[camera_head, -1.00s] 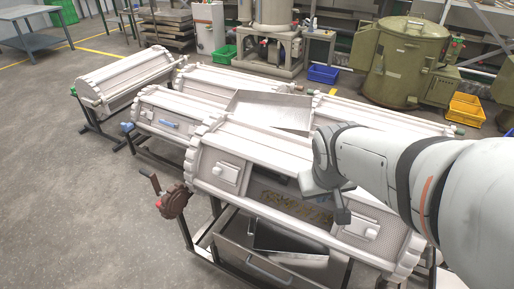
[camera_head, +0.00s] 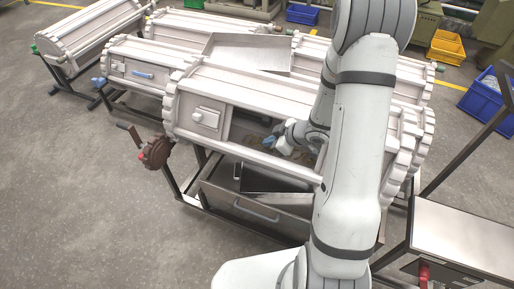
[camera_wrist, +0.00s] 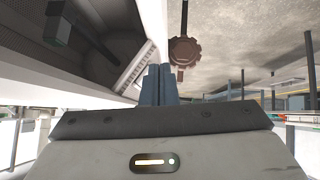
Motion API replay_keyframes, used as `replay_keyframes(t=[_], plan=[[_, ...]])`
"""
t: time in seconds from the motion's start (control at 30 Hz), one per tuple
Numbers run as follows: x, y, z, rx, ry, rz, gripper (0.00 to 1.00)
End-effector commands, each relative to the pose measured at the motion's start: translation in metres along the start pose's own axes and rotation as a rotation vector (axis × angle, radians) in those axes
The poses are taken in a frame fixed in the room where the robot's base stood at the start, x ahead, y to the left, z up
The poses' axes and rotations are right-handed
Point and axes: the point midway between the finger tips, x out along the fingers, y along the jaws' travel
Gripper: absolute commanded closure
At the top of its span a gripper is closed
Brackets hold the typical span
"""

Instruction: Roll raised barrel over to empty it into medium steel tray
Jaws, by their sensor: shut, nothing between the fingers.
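The raised barrel (camera_head: 250,98) is the white ribbed drum nearest me, lying level on a dark frame, with an open hatch in its front side. A brown crank wheel (camera_head: 157,152) with a handle is at its left end; it also shows in the wrist view (camera_wrist: 184,52). My gripper (camera_head: 288,138) is in front of the open hatch, partly hidden by my arm. In the wrist view its fingers (camera_wrist: 159,84) are shut and empty, apart from the crank wheel. Below the barrel is a steel tray (camera_head: 262,208) with a front handle; its size class I cannot tell. Barrel contents are mostly hidden.
Another shallow steel tray (camera_head: 250,52) rests on the barrels behind. More white barrels (camera_head: 90,35) stand at left and back. A steel bench (camera_head: 462,240) is at right front. Blue (camera_head: 490,100) and yellow bins (camera_head: 446,47) stand at right. Floor at left is clear.

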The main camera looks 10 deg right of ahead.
Motion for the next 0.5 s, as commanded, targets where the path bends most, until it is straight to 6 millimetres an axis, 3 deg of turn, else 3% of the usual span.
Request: replay_keyframes(t=[0.17, 0.5], plan=[[0.025, -0.002, 0.001, -0.003, 0.003, -0.006, 1.00], [0.098, -0.002, 0.000, -0.003, 0.002, -0.005, 1.00]])
